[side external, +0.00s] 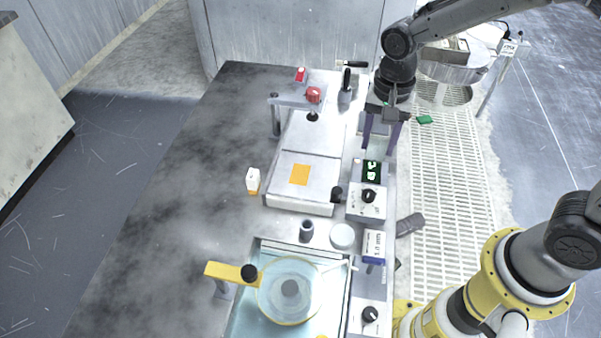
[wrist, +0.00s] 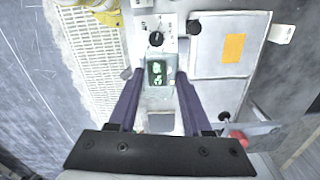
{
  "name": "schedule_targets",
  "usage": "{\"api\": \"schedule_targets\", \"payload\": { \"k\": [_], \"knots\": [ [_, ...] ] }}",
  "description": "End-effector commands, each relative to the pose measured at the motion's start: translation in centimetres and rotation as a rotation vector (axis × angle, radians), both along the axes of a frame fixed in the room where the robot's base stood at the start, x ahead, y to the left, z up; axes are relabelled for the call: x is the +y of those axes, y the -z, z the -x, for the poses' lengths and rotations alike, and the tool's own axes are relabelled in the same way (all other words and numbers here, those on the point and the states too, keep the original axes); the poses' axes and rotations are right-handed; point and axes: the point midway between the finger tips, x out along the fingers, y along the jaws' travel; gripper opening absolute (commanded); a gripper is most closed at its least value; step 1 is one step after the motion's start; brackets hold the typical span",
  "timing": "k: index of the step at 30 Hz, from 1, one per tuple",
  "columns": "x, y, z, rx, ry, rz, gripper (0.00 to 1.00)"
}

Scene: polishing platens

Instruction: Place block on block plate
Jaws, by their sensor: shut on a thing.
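My gripper (side external: 380,146) points down at the right side of the bench, with its two purple fingers set well apart. In the wrist view my gripper (wrist: 155,76) shows a pale grey block-like piece (wrist: 157,98) between the fingers. Its contact with them is hard to make out, and the side view mostly hides it. A green-lit display (side external: 371,170) lies just beyond the fingertips; it also shows in the wrist view (wrist: 157,72). A flat grey plate (side external: 318,167) with an orange square (side external: 299,174) lies left of my gripper. I cannot tell for sure which surface is the block plate.
A knob box (side external: 367,201) stands in front of the display. A small white-and-orange container (side external: 253,180) stands on the dark bench. A round platen (side external: 290,290) sits in the front basin beside a yellow arm (side external: 228,271). The left bench is clear.

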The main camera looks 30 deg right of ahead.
Motion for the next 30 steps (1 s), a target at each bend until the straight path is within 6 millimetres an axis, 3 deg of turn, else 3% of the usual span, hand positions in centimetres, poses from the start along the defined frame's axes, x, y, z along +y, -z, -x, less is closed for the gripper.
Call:
{"api": "schedule_targets", "payload": {
  "k": [3,11,23,30],
  "knots": [
    [3.3,-0.7,0.2,0.000,-0.080,0.000,0.00],
    [6.1,-0.5,0.1,0.002,-0.151,0.001,0.00],
    [9.0,3.1,-7.4,0.002,-0.151,0.001,0.00],
    [10.3,7.1,-10.5,0.003,-0.151,0.001,0.00]
  ]
}}
